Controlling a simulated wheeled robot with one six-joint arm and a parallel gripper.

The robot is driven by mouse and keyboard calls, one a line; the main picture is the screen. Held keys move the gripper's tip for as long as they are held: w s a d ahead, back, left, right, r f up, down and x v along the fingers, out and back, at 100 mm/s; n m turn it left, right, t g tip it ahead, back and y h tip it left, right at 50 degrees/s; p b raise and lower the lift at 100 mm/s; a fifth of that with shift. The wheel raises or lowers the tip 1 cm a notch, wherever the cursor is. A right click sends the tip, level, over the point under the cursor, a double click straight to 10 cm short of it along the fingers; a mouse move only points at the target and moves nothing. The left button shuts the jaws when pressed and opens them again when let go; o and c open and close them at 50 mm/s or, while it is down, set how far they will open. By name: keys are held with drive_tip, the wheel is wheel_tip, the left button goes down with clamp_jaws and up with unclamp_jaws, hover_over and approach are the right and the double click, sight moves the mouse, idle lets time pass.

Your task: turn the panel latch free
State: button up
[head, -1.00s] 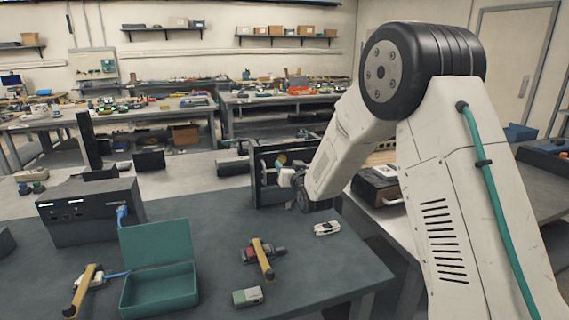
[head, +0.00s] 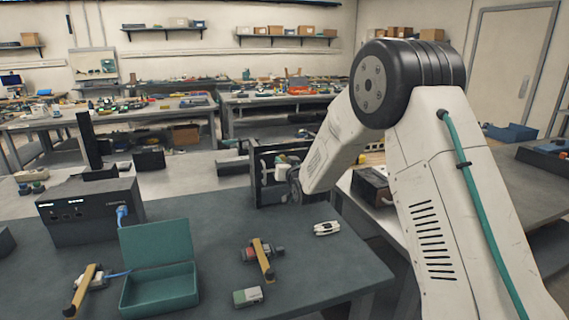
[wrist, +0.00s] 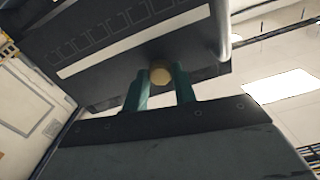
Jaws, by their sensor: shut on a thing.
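The dark panel (head: 256,178) stands upright at the back right of the near bench. In the wrist view its face (wrist: 105,45), with a pale stripe, fills the upper part. The panel latch shows there as a round brass-yellow knob (wrist: 160,75) near the panel's lower edge. My gripper (wrist: 161,83) has one teal finger on each side of the knob and is shut on it. In the head view my gripper (head: 281,165) is at the panel's front, small and partly covered by my arm. The latch's turn angle cannot be told.
An open teal box (head: 160,287), a grey device (head: 90,215) with a blue cable, yellow-handled tools (head: 264,260) and small modules (head: 248,297) lie on the near bench (head: 205,225). A dark case (head: 372,188) stands to the right. The bench just before the panel is clear.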

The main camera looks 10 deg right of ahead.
drive_tip(key=shift+n, duration=0.3)
drive_tip(key=n, duration=0.3)
drive_tip(key=shift+n, duration=0.3)
drive_tip(key=n, duration=0.4)
drive_tip(key=shift+n, duration=0.3)
drive_tip(key=n, duration=0.9)
drive_tip(key=o, duration=1)
